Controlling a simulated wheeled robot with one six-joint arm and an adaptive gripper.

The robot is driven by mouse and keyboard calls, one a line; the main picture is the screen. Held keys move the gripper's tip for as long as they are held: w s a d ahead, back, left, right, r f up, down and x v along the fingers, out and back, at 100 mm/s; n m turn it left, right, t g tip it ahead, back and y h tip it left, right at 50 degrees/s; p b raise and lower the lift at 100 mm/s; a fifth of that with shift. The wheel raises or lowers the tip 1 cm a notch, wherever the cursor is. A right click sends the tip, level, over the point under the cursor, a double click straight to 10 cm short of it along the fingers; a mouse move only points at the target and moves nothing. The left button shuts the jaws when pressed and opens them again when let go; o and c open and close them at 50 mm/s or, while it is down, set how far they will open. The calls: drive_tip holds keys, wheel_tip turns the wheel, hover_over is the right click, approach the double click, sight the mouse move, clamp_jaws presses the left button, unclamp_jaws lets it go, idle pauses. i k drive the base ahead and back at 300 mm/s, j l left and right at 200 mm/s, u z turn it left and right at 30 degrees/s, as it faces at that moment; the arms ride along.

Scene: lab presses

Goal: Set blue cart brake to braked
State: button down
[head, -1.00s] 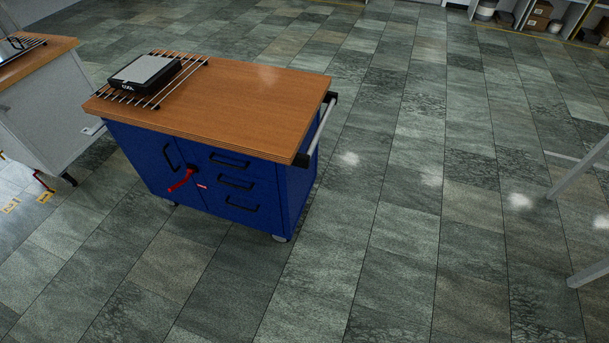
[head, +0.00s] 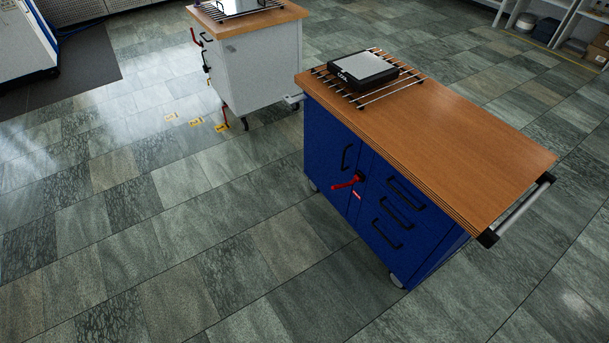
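The blue cart (head: 330,147) stands right of centre in the head view, with a brown wooden top (head: 455,130) and a push bar (head: 520,207) on its right end. A red lever (head: 346,184) sits on a black hub on its front, between the door and the drawers, and slants slightly down to the left. A small red label (head: 357,195) is just below it. The lever's marked position is too small to read. My gripper is not in view.
A scale (head: 362,70) rests on a wire rack on the cart top. A white cart (head: 262,72) with a wooden top and red levers stands behind left, near yellow floor markings (head: 196,122). Shelves (head: 560,25) are at the far right. The tiled floor in front is clear.

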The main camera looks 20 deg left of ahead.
sight(357, 177)
drive_tip(key=i+j+u, duration=0.3)
drive_tip(key=i+j, duration=0.35)
drive_tip(key=i+j+u, duration=0.25)
drive_tip(key=i+j, duration=0.35)
drive_tip(key=i, duration=0.15)
